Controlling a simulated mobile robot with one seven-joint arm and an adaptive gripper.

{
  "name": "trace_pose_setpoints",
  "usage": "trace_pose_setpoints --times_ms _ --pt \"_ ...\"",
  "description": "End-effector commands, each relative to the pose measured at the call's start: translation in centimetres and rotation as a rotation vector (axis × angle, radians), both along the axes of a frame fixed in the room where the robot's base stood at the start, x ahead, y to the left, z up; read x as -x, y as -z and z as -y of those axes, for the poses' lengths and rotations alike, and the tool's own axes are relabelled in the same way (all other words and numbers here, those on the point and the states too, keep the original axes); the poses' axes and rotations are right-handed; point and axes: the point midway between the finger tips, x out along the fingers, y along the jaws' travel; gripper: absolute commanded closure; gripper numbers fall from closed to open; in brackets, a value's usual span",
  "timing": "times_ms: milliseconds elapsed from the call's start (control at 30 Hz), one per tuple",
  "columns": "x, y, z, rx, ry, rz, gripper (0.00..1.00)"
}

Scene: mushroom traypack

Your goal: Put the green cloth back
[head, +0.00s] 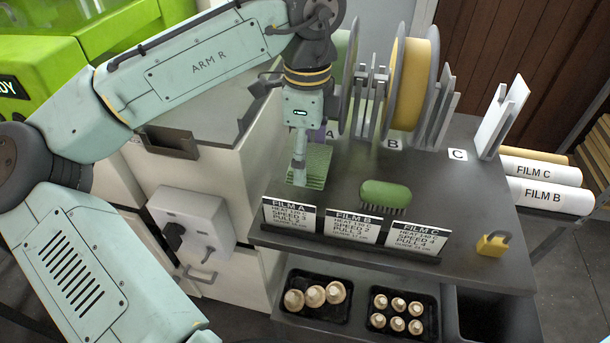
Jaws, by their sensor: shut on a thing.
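The green cloth (319,164) is a small, striped, folded-looking piece near the left part of the dark counter (466,190), behind the film cards. My gripper (299,172) points down and is shut on the cloth, covering part of its left side. I cannot tell whether the cloth touches the counter or is slightly above it.
A green brush (385,194) lies right of the cloth. Film reels (411,85) stand behind. Mushroom trays (404,332) sit below. Bare counter lies right of the brush.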

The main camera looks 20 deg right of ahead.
Motion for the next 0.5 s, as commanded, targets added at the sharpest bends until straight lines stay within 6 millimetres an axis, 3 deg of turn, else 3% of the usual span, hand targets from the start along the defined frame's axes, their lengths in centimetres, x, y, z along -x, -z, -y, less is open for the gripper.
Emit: trace_pose_setpoints --times_ms 500 --pt "0.0 5.8 -0.1 0.000 0.000 0.000 0.53"
